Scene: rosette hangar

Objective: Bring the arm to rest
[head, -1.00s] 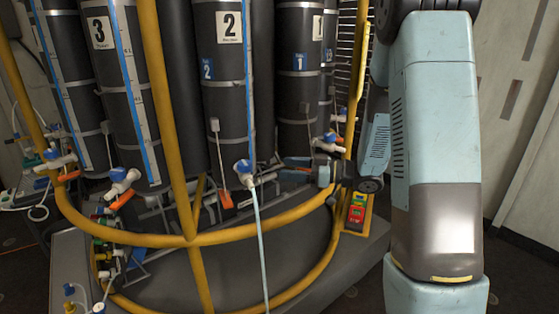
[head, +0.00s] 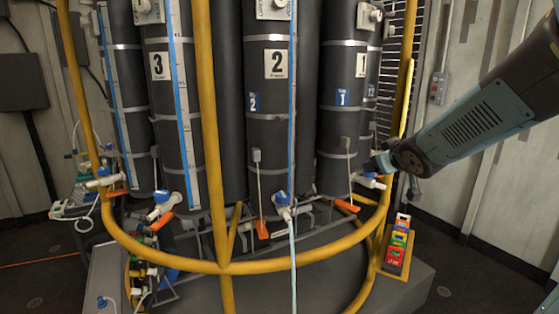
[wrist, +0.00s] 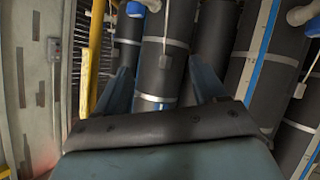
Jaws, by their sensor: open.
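My arm (head: 480,125) reaches in from the right of the head view. My gripper (head: 380,163) is at its left end, close in the picture to the yellow rail and a blue-and-white valve of tank 1; I cannot tell the gap. In the wrist view my gripper (wrist: 160,78) shows two blue-grey fingers spread apart, with nothing between them. Dark tanks lie beyond the fingers.
Tank 3 (head: 160,95), tank 2 (head: 271,100) and tank 1 (head: 342,75) stand behind a yellow rail frame (head: 208,150). A pale hose (head: 292,265) hangs from tank 2's valve (head: 282,200). Coloured blocks (head: 397,245) sit at the right. Floor shows at far right.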

